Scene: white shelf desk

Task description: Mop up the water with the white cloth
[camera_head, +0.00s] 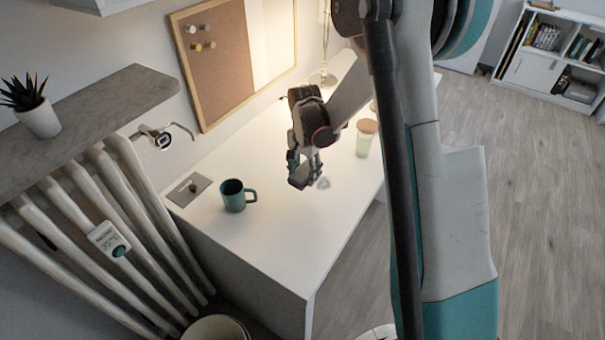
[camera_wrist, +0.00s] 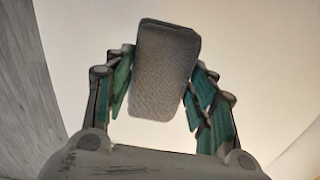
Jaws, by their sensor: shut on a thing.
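The cloth (camera_wrist: 165,70) shows in the wrist view as a thick, textured, greyish-white folded block between my two fingers. My gripper (camera_head: 305,175) is shut on it, low over the white desk in the head view. A small clear, shiny patch, which looks like the water (camera_head: 324,183), lies on the desk just right of my gripper. In the head view I cannot clearly tell the cloth from the fingers, or whether it touches the desk. No water can be made out in the wrist view.
A teal mug (camera_head: 234,196) stands left of my gripper, by a grey card-like piece (camera_head: 190,189). A jar with a brown lid (camera_head: 364,139) stands behind to the right. The front of the white desk (camera_head: 275,250) is clear. A radiator (camera_head: 90,240) is at left.

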